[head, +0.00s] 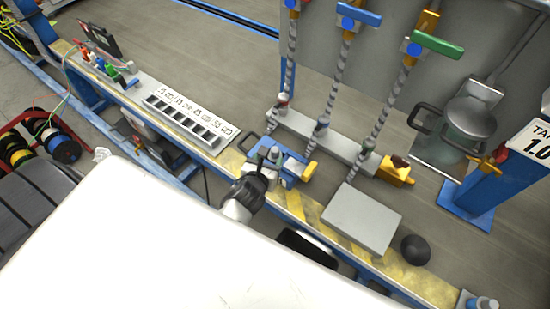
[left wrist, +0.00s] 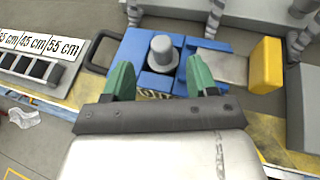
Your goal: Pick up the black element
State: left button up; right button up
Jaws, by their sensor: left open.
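A black rounded element (head: 415,250) sits at the right end of the yellow-striped bench edge, beside a grey flat plate (head: 361,218). My left gripper (head: 262,170) is well to the left of it, at a blue clamp block (head: 290,164). In the left wrist view the two green fingers (left wrist: 160,82) are open and apart, with nothing seen held between them. A grey cylindrical knob (left wrist: 162,52) on the blue block stands just beyond the fingertips, between them in the picture. A black loop handle (left wrist: 100,50) is on the block's left. My right gripper is not seen.
A white ruled strip with slots (head: 190,115) lies along the bench to the left. Three spiral rods with blue, green and yellow handles (head: 435,46) rise behind. A blue post (head: 500,175) stands at the right. A large white surface (head: 150,240) fills the lower left.

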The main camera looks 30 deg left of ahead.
aim_at(273, 153)
pick_arm(q)
jog(key=x, duration=0.5)
jog(key=shift+w+r+b, duration=0.1)
jog(key=shift+w+b, duration=0.05)
jog(key=shift+b, duration=0.25)
jog(key=c, duration=1)
